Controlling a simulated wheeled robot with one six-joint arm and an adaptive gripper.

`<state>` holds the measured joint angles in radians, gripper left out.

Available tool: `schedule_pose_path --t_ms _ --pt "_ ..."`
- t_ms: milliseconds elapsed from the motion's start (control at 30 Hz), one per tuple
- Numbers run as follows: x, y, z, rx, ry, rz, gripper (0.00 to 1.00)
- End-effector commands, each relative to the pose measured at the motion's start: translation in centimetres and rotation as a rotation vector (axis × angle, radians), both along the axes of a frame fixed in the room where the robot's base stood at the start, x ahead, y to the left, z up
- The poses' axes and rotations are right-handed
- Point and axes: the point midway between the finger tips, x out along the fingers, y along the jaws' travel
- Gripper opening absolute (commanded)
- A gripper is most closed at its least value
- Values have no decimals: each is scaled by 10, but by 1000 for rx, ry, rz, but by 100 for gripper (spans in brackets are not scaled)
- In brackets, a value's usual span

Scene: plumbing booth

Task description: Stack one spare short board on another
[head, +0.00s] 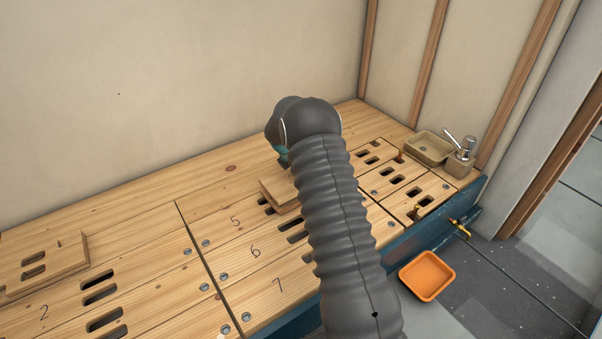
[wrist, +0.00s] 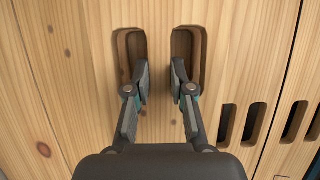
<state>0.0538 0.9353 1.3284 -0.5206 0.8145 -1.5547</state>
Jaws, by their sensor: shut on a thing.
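A short pale wooden board (head: 270,190) shows in the head view just left of my arm, with a raised edge above the deck. Its right part is hidden behind the arm. In the wrist view the slotted board (wrist: 90,60) fills the middle. My gripper (wrist: 160,75) has a finger in each of its two slots and is shut on the wood bar between them. In the head view the fingertips are hidden. Another short slotted board (head: 68,260) lies on the deck at the far left. I cannot tell whether the held board touches what is beneath it.
The slotted bench deck (head: 165,290) carries numbers 2, 5, 6 and 7. A tan basin (head: 428,148) and soap dispenser (head: 461,160) stand at the far right corner. Brass taps (head: 460,228) are on the blue front edge. An orange tray (head: 427,276) sits below. A wall (head: 150,90) closes the back.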

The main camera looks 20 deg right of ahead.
Motion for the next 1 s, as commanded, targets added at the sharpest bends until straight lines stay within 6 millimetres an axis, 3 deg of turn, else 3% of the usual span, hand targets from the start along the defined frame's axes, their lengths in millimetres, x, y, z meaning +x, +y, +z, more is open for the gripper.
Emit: schedule_pose_path --t_ms 533,1000 --pt "0 0 0 -1 -1 0 0" --pt "1 0 -15 -1 -1 0 0"
